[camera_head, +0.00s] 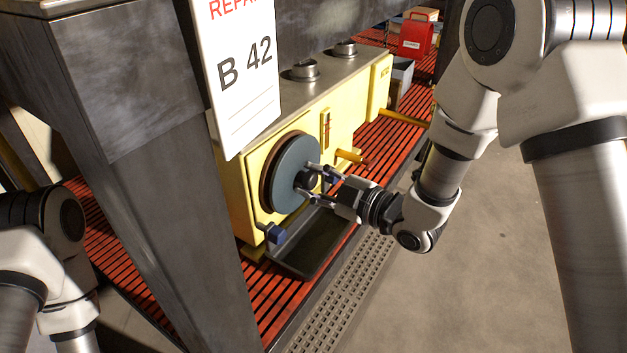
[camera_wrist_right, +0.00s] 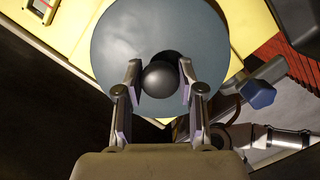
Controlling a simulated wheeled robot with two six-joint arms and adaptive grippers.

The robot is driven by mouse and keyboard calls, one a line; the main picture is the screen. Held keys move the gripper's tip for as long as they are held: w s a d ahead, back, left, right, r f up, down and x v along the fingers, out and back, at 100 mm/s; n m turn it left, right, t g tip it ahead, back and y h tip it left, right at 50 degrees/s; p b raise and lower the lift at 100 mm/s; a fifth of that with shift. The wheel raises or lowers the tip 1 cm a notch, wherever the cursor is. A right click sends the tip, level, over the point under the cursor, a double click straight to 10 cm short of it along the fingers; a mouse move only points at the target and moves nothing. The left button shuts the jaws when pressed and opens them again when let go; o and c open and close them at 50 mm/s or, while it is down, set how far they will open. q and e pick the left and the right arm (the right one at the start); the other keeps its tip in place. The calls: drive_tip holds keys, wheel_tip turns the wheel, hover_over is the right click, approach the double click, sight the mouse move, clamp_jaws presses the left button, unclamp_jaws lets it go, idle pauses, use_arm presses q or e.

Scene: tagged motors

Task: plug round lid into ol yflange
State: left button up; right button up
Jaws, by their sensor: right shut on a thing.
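The round lid (camera_head: 291,170) is a blue-grey disc with a dark round knob (camera_head: 309,179). It stands upright against the front of the yellow machine (camera_head: 340,130), in front of a brown ring flange (camera_head: 266,181). Whether it is seated or only held close cannot be told. My right gripper (camera_head: 317,183) is shut on the knob. In the right wrist view the lid (camera_wrist_right: 125,50) fills the upper middle, and the gripper's fingers (camera_wrist_right: 161,95) stand on both sides of the knob (camera_wrist_right: 160,79). The lid hides the flange opening. My left arm shows at the lower left, its gripper out of frame.
A white tag reading B 42 (camera_head: 246,85) hangs above the lid. A dark metal post (camera_head: 175,200) stands left of the machine. A blue knob (camera_head: 275,235) and a black tray (camera_head: 313,244) lie below. The floor at right is clear.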

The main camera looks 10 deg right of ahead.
sight(315, 182)
drive_tip(key=shift+w+a, duration=0.35)
drive_tip(key=shift+w, duration=0.05)
idle(0.9)
drive_tip(key=o, duration=1.1)
drive_tip(key=shift+o, duration=0.2)
drive_tip(key=v, duration=0.7)
drive_tip(key=shift+s+d, duration=0.1)
drive_tip(key=shift+s, duration=0.1)
